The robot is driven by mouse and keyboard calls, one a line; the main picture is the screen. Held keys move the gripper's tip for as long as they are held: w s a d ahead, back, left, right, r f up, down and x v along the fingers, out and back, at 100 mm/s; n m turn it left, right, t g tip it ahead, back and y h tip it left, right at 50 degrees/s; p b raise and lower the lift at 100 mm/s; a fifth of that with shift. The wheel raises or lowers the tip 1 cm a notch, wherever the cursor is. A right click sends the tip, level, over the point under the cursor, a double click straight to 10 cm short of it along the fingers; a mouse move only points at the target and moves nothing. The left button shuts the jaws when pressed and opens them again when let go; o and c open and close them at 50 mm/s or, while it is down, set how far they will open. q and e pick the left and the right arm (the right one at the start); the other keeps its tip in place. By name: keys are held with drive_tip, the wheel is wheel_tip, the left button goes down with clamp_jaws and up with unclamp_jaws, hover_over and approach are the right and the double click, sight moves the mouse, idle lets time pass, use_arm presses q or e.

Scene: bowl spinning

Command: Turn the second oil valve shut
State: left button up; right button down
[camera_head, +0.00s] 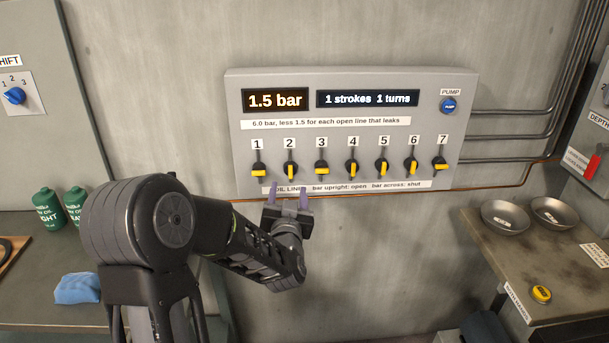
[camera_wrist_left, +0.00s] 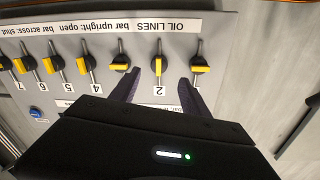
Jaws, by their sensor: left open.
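The second oil valve (camera_head: 290,171) is on the grey wall panel, under the number 2. Its yellow bar stands upright, which the panel label gives as open. In the left wrist view, which is upside down, valve 2 (camera_wrist_left: 158,66) lies in line with the gap between my fingers. My left gripper (camera_head: 288,190) is open and empty in front of the panel, just below valve 2 in the head view. Its dark fingers (camera_wrist_left: 159,78) point at the panel, one to each side of the valve; contact cannot be told. My right gripper is out of view.
Valve 1 (camera_head: 257,171) and valve 3 (camera_head: 322,169) flank valve 2 closely, with bars across. Valve 7's bar is also across; valves 4, 5 and 6 look upright. The pressure display (camera_head: 275,100) reads 1.5 bar; the counter (camera_head: 367,99) reads 1 strokes 1 turns. A blue pump button (camera_head: 448,106) is at right.

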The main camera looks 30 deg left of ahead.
sight(290, 174)
use_arm(q)
drive_tip(key=p+x, duration=0.2)
drive_tip(key=x, duration=0.5)
drive_tip(key=shift+w+a, duration=0.2)
drive_tip(key=shift+w, duration=0.2)
drive_tip(key=shift+c, duration=0.2)
clamp_jaws()
